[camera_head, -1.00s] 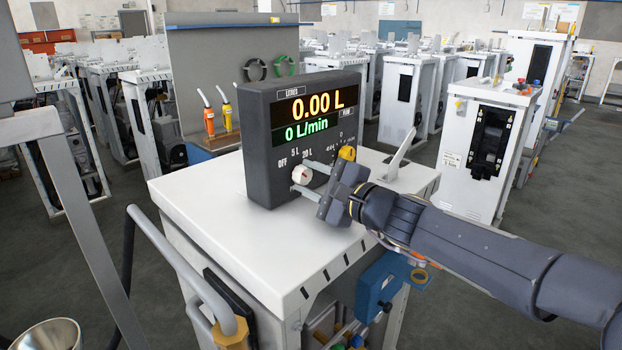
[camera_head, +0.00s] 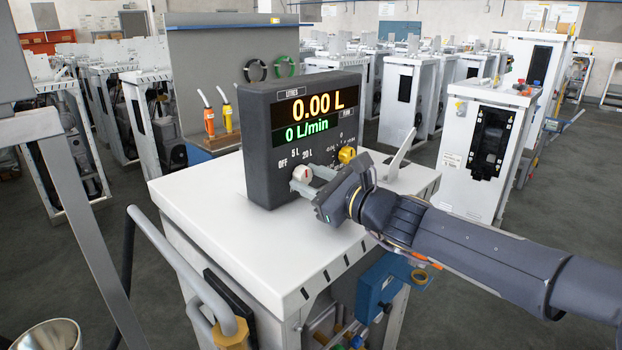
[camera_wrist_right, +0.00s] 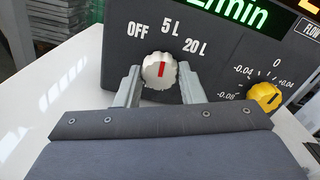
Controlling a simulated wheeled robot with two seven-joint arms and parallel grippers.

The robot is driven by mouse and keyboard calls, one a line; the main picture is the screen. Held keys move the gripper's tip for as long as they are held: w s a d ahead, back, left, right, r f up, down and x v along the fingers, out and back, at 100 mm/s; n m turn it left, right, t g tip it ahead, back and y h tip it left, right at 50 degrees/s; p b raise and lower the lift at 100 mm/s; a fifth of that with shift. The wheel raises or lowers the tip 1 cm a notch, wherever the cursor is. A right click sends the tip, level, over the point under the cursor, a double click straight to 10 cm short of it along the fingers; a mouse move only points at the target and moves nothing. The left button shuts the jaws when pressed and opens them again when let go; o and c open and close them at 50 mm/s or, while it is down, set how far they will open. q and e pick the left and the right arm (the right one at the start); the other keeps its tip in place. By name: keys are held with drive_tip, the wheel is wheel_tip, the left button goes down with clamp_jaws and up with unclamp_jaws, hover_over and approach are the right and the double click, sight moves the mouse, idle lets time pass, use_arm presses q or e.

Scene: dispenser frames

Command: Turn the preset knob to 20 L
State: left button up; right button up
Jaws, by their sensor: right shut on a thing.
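The preset knob (camera_head: 302,173) is a small white round knob with a red line, low on the front of the dark display box (camera_head: 258,150). In the right wrist view the knob (camera_wrist_right: 159,72) has its red line pointing up and slightly right, toward the 5 L label (camera_wrist_right: 170,27). OFF (camera_wrist_right: 138,30) is to its left and 20 L (camera_wrist_right: 195,47) to its right. My right gripper (camera_head: 304,178) is shut on the knob, one finger on either side; its fingers also show in the wrist view (camera_wrist_right: 160,84). My left gripper is not in view.
A yellow knob (camera_head: 347,155) with a small number scale sits to the right on the same panel. The display reads 0.00 L and 0 L/min. The white cabinet top (camera_head: 215,205) around the box is mostly clear. A grey lever (camera_head: 400,150) stands behind my wrist.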

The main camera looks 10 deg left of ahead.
drive_tip(key=m+p, duration=0.1)
drive_tip(key=m, duration=0.3)
drive_tip(key=shift+m, duration=0.3)
drive_tip(key=m+p, duration=0.1)
drive_tip(key=m, duration=0.4)
drive_tip(key=shift+m+p, duration=0.3)
drive_tip(key=shift+m, duration=0.1)
drive_tip(key=o, duration=1)
drive_tip(key=b+v, duration=0.1)
drive_tip(key=v, duration=0.6)
drive_tip(key=shift+s+d, duration=0.25)
drive_tip(key=shift+d, duration=0.1)
